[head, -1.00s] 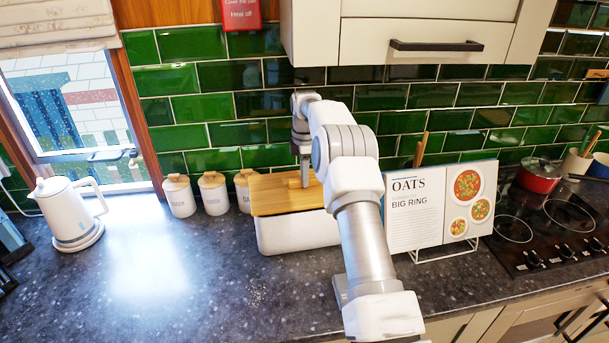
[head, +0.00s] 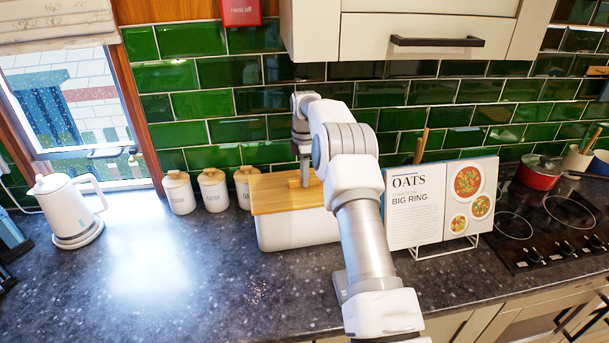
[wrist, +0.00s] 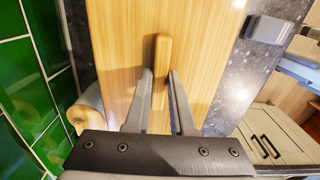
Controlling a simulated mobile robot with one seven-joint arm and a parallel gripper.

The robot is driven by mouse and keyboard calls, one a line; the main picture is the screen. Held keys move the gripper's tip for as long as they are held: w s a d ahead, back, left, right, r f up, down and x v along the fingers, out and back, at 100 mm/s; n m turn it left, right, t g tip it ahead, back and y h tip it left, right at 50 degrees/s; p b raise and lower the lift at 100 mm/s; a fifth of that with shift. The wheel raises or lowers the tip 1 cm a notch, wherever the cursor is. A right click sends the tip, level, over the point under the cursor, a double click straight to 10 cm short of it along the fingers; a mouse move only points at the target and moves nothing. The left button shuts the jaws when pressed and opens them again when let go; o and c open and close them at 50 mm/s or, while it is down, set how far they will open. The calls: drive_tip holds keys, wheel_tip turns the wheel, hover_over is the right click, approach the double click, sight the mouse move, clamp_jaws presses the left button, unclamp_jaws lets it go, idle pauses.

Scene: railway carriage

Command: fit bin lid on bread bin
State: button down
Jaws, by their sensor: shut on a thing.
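The bin lid (head: 272,194) is a flat light-wood board with a raised wooden grip bar. It lies over the top of the white bread bin (head: 290,231), level and close to the rim in the head view. I cannot tell whether it is fully seated. My arm hides the right end of lid and bin. My gripper (head: 304,178) is above the lid, pointing down. In the wrist view, my gripper (wrist: 163,100) is shut on the lid's grip bar (wrist: 161,65), with a finger on each side. The lid (wrist: 205,45) hides the bin there.
Several white canisters (head: 212,190) stand left of the bin, close to it. A recipe book on a stand (head: 428,205) is just right of my arm. A kettle (head: 70,208) stands far left, a red pot (head: 540,172) far right. The front-left worktop (head: 170,290) is clear.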

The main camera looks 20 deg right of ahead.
drive_tip(key=shift+f, duration=0.1)
drive_tip(key=c, duration=0.7)
unclamp_jaws()
wheel_tip(320, 180, up, 8)
drive_tip(key=shift+f+b, duration=0.2)
drive_tip(key=shift+b, duration=0.15)
drive_tip(key=shift+f, duration=0.1)
